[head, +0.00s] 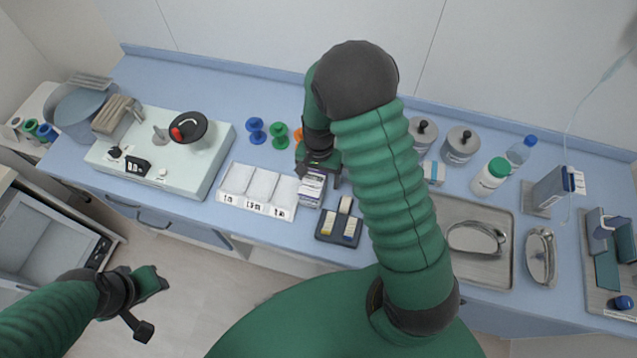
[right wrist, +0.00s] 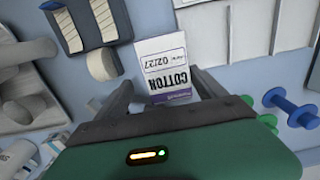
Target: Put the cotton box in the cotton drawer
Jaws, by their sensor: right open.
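The cotton box (head: 312,187) is a small white carton with a purple band, standing on the blue counter. Its COTTON label shows upside down in the right wrist view (right wrist: 166,68). My right gripper (head: 320,176) is open over the box; in the right wrist view its two fingers (right wrist: 163,88) lie on either side of it. I cannot tell whether they touch it. My left gripper (head: 145,303) hangs low at the left, away from the counter; its jaw opening is unclear. Drawer fronts (head: 185,232) show below the counter at left; no cotton label is readable on them.
A white three-compartment tray (head: 228,200) stands just left of the box, a dark organiser (head: 325,236) to its front right. Green (head: 279,142) and blue (head: 256,138) spools are behind left. A steel tray (head: 493,270) and bottles (head: 490,178) stand right. An open grey bin (head: 45,245) is at far left.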

